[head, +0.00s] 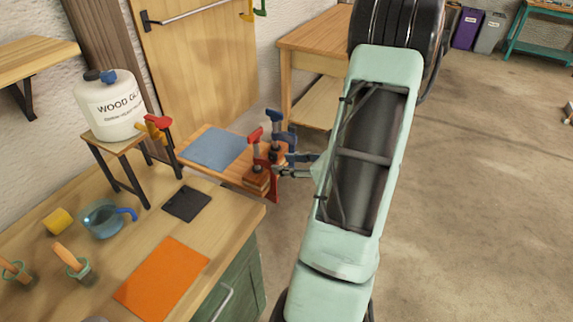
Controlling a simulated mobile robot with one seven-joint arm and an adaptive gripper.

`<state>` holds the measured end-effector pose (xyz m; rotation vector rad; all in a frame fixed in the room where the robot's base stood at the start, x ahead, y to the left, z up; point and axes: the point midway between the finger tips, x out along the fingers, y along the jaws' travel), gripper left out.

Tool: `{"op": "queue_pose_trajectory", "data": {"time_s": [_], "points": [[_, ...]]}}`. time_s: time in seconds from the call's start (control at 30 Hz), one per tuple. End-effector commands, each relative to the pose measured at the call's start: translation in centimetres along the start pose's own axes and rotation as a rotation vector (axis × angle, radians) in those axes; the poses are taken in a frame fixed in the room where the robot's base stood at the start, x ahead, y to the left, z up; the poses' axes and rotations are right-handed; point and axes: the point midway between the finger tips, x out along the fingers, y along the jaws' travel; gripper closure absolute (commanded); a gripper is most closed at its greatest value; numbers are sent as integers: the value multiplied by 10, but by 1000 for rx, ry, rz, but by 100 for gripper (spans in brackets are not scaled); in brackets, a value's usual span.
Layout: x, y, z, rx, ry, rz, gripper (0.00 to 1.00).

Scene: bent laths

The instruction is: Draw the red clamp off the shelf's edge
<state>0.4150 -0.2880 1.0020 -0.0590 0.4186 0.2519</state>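The red clamp (255,136) sits on the front right edge of the small wooden shelf (222,175). Its upright red handle stands above a brown block, and a red part (274,188) hangs below the edge. A blue clamp (275,116) with a similar brown block stands just behind it on the same edge. My gripper (284,166) is at the right of both clamps, its fingers pointing left at their level. The fingertips are small and overlap the clamps, so whether they touch or hold anything cannot be made out.
A blue-grey cloth (215,148) lies on the shelf. A wood glue jug (109,106) stands on a small stand at left, with a red and yellow clamp (156,126) at its edge. The workbench (210,220) is below; open floor (470,200) lies right.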

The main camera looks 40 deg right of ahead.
Motion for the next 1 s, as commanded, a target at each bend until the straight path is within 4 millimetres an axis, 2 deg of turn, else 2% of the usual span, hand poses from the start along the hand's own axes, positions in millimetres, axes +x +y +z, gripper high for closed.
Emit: {"op": "queue_pose_trajectory", "data": {"time_s": [0.3, 0.5, 0.7, 1.0], "points": [[47, 2, -2, -4, 1, 5, 65], [70, 2, -3, -5, 1, 4, 65], [80, 1, -1, -3, 2, 3, 65], [81, 1, 0, -3, 2, 2, 65]]}}
